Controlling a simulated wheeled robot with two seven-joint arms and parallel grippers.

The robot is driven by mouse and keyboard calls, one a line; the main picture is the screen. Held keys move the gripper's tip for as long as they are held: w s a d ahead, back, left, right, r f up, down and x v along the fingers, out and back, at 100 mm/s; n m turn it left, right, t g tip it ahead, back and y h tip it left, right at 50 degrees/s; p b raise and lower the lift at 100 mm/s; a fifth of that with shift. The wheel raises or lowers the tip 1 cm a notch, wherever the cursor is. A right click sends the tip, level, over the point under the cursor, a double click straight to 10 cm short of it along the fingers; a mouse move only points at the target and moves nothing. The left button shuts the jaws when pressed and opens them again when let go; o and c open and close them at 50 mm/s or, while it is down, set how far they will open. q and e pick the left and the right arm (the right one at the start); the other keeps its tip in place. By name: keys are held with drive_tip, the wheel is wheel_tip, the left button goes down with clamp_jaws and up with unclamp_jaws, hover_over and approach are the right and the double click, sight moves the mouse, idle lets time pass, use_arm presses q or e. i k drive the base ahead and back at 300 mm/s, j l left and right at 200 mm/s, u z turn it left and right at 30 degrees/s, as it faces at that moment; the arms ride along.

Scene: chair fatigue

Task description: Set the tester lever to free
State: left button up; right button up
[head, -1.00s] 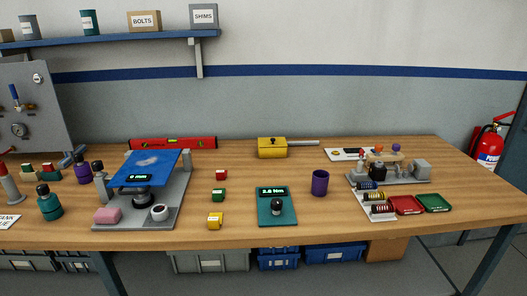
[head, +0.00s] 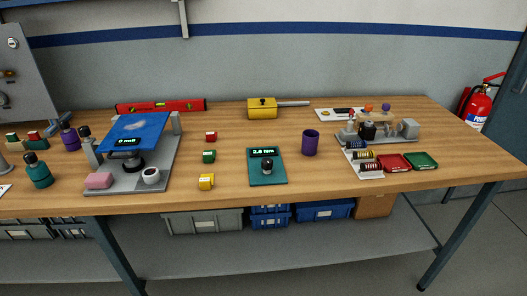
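No lever marked free is readable in the head view, so I cannot tell for sure which part is the tester lever. One grey fixture (head: 131,179) stands at the left of the bench, with a tilted blue plate (head: 150,122) and a small lit display (head: 126,142) on it. A second grey fixture (head: 408,129) stands at the right, with a dark round part (head: 367,131) on its base. Small red, orange and purple balls show at its back. Neither of my grippers is in view.
A teal torque unit (head: 267,178) with a black knob lies mid-bench, beside a purple cup (head: 311,143). Small red, green and yellow blocks (head: 206,181) lie left of it. The front right bench is clear.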

sight(351, 116)
drive_tip(key=l+u, duration=0.25)
drive_tip(key=l, duration=0.4)
drive_tip(key=l+u, duration=0.25)
drive_tip(key=l, duration=0.4)
